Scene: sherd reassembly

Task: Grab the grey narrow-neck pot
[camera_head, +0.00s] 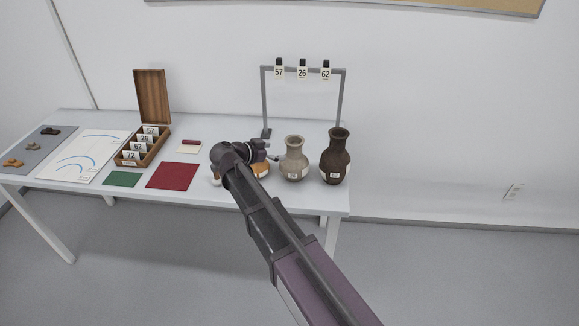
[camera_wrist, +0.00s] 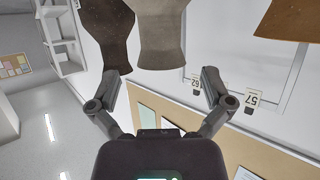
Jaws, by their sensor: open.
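The grey narrow-neck pot (camera_head: 294,163) stands upright near the table's front right, with a small white label on its belly. In the wrist view, which is upside down, its grey neck and body (camera_wrist: 162,32) hang from the top edge, just beyond the gap between my fingers. My gripper (camera_wrist: 164,78) is open with nothing between its fingers. In the head view my gripper (camera_head: 272,157) is just left of the grey pot, partly hidden behind my wrist. Whether a finger touches the pot I cannot tell.
A dark brown pot (camera_head: 335,158) stands close right of the grey pot. An orange pot (camera_head: 262,168) is mostly hidden behind my wrist. A rack (camera_head: 264,98) with tags 57, 26 and 62 stands behind. A wooden box (camera_head: 152,97), red mat (camera_head: 173,176) and green mat (camera_head: 122,179) lie left.

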